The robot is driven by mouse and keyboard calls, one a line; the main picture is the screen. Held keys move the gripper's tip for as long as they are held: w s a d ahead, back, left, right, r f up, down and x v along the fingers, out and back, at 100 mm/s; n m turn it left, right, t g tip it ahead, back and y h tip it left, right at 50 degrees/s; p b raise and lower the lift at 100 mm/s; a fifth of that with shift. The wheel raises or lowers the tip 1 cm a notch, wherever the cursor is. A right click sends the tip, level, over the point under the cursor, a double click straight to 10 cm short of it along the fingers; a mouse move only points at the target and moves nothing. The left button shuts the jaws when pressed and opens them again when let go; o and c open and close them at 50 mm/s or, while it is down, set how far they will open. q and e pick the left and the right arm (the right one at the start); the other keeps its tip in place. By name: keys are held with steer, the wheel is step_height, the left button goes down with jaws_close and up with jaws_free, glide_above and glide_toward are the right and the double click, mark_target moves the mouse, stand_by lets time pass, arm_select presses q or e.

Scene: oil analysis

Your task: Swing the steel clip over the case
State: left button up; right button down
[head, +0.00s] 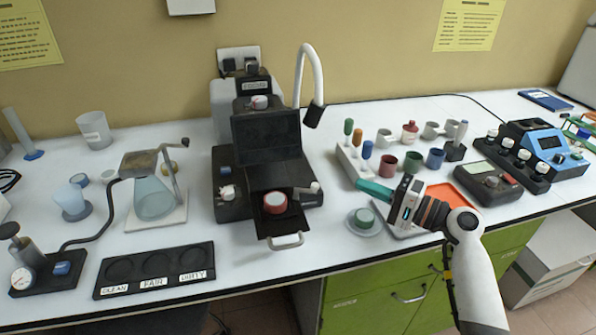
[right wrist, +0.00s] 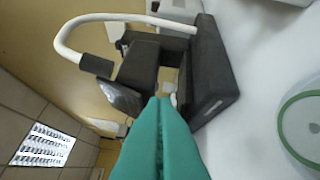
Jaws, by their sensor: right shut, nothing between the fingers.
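The black instrument (head: 232,185) stands mid-table with its dark lid panel (head: 265,135) raised. A pulled-out tray (head: 285,224) at its front holds a round red case (head: 275,203) with a pale top. A short grey bar with a pale knob (head: 314,188), perhaps the steel clip, sticks out to the right of the case, not lying over it. My right gripper (head: 359,184) has teal fingers, shut and empty, pointing left at the instrument from its right, apart from the knob. In the right wrist view the shut fingertips (right wrist: 158,100) point at the instrument (right wrist: 212,75). My left gripper is not in view.
A white gooseneck (head: 317,75) arches above the instrument. A green-topped round dish (head: 364,217) lies below my right gripper. A rack of coloured-handled tools (head: 350,165) and several cups stand behind it. A black labelled tray (head: 155,270) lies at front left.

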mark_target(306, 191)
steer(key=shift+r, duration=0.15)
steer(key=shift+s+d, duration=0.2)
steer(key=shift+d, duration=0.35)
steer(key=shift+a, duration=0.1)
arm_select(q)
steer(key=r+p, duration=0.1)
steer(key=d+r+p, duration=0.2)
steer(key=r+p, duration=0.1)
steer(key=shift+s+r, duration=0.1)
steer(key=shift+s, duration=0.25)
arm_select(e)
steer(key=w+a, duration=0.1)
steer(key=a, duration=0.8)
steer(key=shift+a, duration=0.3)
steer(key=shift+w, duration=0.1)
arm_select(q)
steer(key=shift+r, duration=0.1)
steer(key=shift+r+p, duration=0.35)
steer(key=shift+p, duration=0.1)
arm_select(e)
steer(key=shift+s+m+t+h, duration=0.3)
steer(key=shift+m+t, duration=0.1)
steer(key=shift+t, duration=0.2)
